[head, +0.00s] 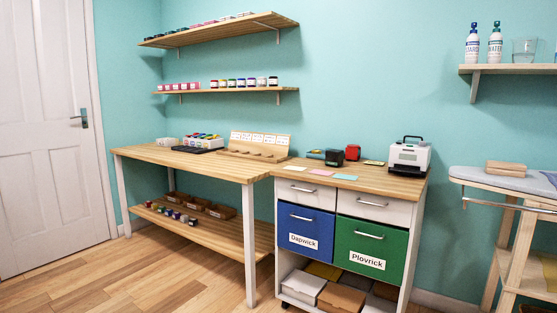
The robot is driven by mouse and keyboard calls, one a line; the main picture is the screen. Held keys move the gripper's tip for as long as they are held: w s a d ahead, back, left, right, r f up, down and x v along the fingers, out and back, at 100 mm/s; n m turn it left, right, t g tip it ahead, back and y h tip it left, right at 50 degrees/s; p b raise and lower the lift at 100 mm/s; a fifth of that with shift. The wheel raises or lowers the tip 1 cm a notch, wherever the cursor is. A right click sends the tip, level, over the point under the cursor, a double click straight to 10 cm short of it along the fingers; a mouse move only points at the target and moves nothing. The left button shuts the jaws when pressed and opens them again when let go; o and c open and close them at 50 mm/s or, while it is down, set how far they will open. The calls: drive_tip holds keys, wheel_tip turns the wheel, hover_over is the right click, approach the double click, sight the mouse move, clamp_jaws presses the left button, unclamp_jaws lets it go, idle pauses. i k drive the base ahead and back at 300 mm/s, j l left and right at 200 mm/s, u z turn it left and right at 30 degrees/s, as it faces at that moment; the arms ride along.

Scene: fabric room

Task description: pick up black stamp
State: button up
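A small black block-shaped object (335,158), which looks like the black stamp, stands on the wooden top of the drawer cabinet (395,184). A red object of similar shape (353,152) stands just behind it to the right. Fine detail on both is too small to make out. My gripper is not in view.
A white machine (410,156) stands at the cabinet's right end. Flat coloured cards (322,172) lie in front of the stamps. A longer wooden table (180,160) adjoins on the left. An ironing board (490,180) is at right. The floor at front left is clear.

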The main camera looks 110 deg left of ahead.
sight(333, 158)
drive_tip(key=u, duration=3.25)
drive_tip(key=i+j, duration=0.1)
drive_tip(key=i+l+z, duration=0.05)
drive_tip(key=i, duration=0.05)
